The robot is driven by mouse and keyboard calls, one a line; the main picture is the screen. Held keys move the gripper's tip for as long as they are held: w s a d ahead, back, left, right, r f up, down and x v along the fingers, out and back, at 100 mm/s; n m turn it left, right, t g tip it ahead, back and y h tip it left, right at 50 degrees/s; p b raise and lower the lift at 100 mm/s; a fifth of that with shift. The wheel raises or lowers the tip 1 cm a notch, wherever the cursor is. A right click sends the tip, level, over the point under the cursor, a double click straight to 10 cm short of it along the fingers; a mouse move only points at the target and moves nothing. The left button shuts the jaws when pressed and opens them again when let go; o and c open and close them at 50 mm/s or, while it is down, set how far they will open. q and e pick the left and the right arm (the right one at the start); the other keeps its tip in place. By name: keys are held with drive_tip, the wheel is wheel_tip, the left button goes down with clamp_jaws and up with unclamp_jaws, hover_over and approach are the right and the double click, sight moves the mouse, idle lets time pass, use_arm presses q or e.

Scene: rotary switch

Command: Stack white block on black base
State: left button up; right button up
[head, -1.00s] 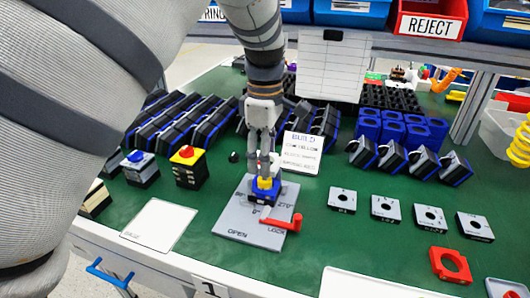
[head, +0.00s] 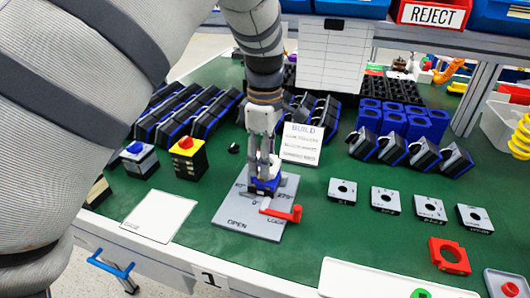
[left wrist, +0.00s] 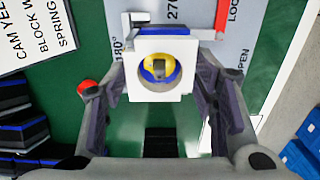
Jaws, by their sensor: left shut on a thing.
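A square white block (left wrist: 137,92) with a round hole is between the fingers of my left gripper (left wrist: 160,88) in the left wrist view. The gripper is shut on it. A yellow cam (left wrist: 158,66) and blue material show through the hole. The fingers hide most of that spot, so I cannot tell whether the white block touches what is below. The black base is not clearly visible there. My right gripper is not in view.
A red lever (head: 284,213) sticks out at the fixture's right. Several pale blocks with holes (head: 385,200) stand to the right, near a red ring block (head: 448,257). A yellow and black switch (head: 188,159) stands at the left. The green table around the fixture is mostly clear.

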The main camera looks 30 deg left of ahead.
use_arm(q)
drive_tip(key=shift+f, duration=0.15)
drive_tip(key=o, duration=1.2)
